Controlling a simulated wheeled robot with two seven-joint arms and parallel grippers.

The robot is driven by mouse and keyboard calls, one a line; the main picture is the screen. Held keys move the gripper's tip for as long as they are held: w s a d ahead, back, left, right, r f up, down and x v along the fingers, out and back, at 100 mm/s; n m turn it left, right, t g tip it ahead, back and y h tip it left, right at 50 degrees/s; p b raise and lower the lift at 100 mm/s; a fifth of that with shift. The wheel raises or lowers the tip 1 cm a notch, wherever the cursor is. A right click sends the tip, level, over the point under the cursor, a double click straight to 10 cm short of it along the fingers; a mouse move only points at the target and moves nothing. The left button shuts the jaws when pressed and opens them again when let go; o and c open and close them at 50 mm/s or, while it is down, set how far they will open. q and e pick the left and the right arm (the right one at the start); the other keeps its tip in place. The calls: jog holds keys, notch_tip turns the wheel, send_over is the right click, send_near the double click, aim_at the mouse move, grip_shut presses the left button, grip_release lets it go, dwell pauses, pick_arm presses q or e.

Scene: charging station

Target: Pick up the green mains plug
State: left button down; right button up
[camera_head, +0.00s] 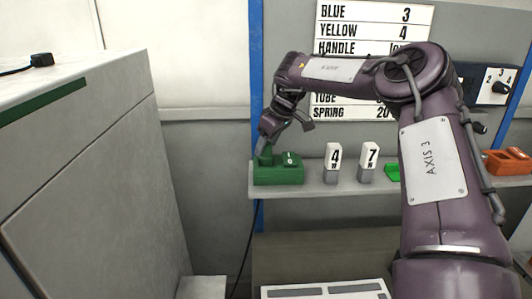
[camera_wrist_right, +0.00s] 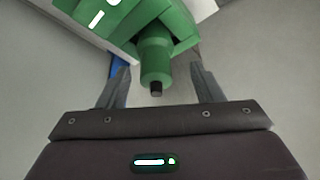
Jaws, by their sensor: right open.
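The green mains plug (camera_wrist_right: 155,62) shows in the right wrist view as a ribbed green body with a narrower stem and a dark tip. In the head view the plug (camera_head: 266,156) stands at the left end of a green box (camera_head: 280,175) marked I and O, on the shelf. My right gripper (camera_wrist_right: 160,72) is open, with one finger on each side of the plug's stem and visible gaps to both. In the head view my right gripper (camera_head: 265,138) is just above the plug, small and partly hiding it. My left gripper is not in view.
The grey shelf (camera_head: 312,191) also holds number blocks 4 (camera_head: 333,158) and 7 (camera_head: 368,158), a green piece (camera_head: 393,172) partly behind my arm, and an orange box (camera_head: 508,162). A grey cabinet (camera_head: 90,180) stands left, with a black plug-like item (camera_head: 41,60) on top.

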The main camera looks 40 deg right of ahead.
aim_at(264, 152)
jog(key=x, duration=0.1)
jog(key=p+x, duration=0.1)
jog(key=x, duration=0.1)
jog(key=shift+w+d+f+p, duration=0.1)
jog(key=shift+d+f+p, duration=0.15)
jog(key=shift+p, duration=0.1)
jog(key=shift+w+f, duration=0.15)
jog(key=shift+f, duration=0.1)
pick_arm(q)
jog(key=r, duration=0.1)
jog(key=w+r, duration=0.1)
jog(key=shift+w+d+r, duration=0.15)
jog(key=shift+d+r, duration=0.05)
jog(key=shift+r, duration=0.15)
pick_arm(e)
jog(key=shift+a, duration=0.1)
jog(key=shift+c, duration=0.4)
jog(key=shift+r, duration=0.1)
jog(key=shift+c, duration=1.1)
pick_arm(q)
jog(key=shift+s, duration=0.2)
pick_arm(e)
jog(key=c, duration=0.8)
